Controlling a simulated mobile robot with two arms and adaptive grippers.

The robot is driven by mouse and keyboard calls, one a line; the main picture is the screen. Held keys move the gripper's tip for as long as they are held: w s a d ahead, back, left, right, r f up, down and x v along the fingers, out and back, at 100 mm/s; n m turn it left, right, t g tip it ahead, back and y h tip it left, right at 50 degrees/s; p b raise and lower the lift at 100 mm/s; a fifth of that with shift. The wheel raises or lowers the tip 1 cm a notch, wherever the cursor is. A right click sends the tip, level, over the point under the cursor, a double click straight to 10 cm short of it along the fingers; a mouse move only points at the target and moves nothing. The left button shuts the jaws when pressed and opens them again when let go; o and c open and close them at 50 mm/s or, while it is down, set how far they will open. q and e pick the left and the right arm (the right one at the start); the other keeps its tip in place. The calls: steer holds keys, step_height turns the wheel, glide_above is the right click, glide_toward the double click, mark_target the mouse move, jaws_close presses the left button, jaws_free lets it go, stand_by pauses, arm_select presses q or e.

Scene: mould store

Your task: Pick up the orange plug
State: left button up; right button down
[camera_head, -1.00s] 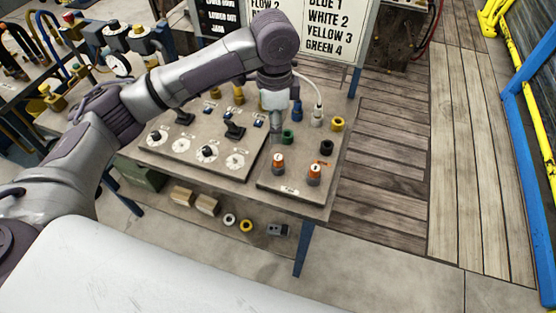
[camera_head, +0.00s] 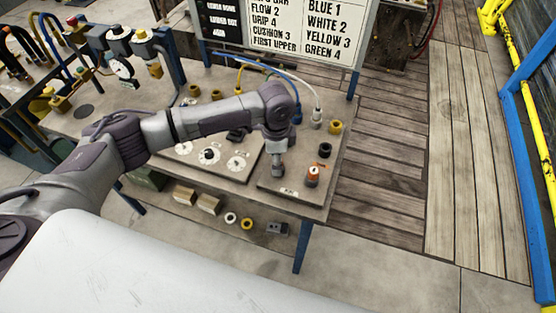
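An orange plug (camera_head: 313,174) with a white mark stands in a grey base on the right panel (camera_head: 291,194) of the bench. My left gripper (camera_head: 278,173) points down over the same panel, left of this plug and apart from it. The gripper covers the spot where a second orange plug stood in the earlier frame. That plug is hidden now. The fingers are too small and too hidden to tell whether they are open or shut, or hold anything. My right gripper is not in view.
A black socket (camera_head: 325,150) and a yellow one (camera_head: 335,127) are near the panel's right edge. White (camera_head: 317,115) and blue (camera_head: 297,112) hose ends stand behind the gripper. The sign board (camera_head: 300,25) rises at the back. Wooden floor lies right.

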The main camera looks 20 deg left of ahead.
arm_select(q)
steer(key=shift+f, duration=0.2)
jaws_close()
steer(key=shift+r, duration=0.1)
